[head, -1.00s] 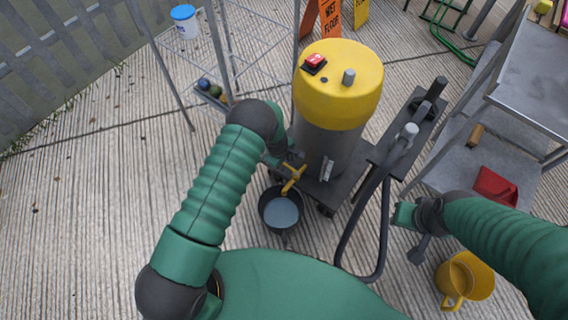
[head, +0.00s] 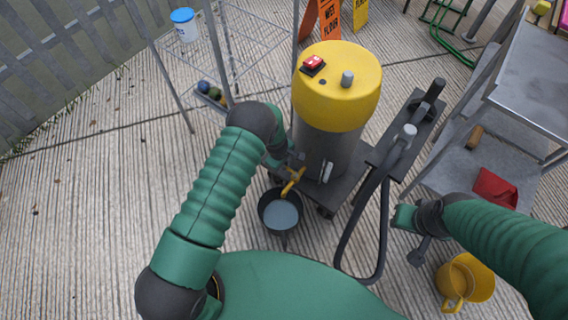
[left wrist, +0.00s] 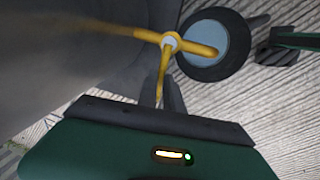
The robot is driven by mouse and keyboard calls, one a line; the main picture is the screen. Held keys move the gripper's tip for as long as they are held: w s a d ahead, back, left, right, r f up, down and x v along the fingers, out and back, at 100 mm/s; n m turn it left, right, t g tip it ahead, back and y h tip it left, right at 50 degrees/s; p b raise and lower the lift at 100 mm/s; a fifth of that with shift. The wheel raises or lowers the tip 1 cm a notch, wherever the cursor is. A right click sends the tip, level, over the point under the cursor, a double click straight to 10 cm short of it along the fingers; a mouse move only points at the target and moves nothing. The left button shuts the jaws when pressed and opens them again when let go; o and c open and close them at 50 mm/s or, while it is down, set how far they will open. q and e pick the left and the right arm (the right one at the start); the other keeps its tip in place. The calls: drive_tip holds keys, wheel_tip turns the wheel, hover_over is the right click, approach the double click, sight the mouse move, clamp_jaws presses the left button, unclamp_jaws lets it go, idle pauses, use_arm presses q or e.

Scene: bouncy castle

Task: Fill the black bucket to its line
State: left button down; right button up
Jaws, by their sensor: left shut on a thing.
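The black bucket (head: 267,218) stands on the ground below the tap of a yellow-topped grey machine (head: 338,95). Grey-blue liquid lies inside it; I cannot make out a fill line. The bucket also shows in the left wrist view (left wrist: 212,75). The yellow tap (head: 293,181) reaches over the bucket; whether liquid runs from it I cannot tell. My left gripper (left wrist: 163,95) is shut on the tap's thin yellow lever (left wrist: 162,75). In the head view my left gripper (head: 297,160) is partly hidden by its arm. My right gripper (head: 403,217) hangs right of the hose, its jaws unclear.
A black hose (head: 383,230) loops from the machine's side. A yellow jug (head: 455,282) stands on the ground at lower right. A metal cart (head: 480,160) with a red item (head: 495,187) stands at right. A wire rack (head: 265,60) is behind. Ground at left is clear.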

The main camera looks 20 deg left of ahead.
idle(0.8)
use_arm(q)
drive_tip(key=n+p, duration=0.1)
drive_tip(key=s+n, duration=0.1)
drive_tip(key=shift+s+a+n+y+p, duration=0.1)
drive_tip(key=shift+n+y+p, duration=0.2)
drive_tip(key=shift+n+p, duration=0.1)
drive_tip(key=c, duration=1.5)
unclamp_jaws()
drive_tip(key=shift+r, duration=0.1)
drive_tip(key=s+r+p, duration=0.1)
drive_tip(key=r+p, duration=0.1)
drive_tip(key=r, duration=0.3)
drive_tip(key=s+r+p, duration=0.1)
drive_tip(key=r+p, duration=0.1)
drive_tip(key=r, duration=0.4)
drive_tip(key=s+r+p, duration=0.1)
drive_tip(key=r+p, duration=0.1)
drive_tip(key=r, duration=0.3)
drive_tip(key=shift+s+a+r, duration=0.1)
drive_tip(key=shift+a+r, duration=0.05)
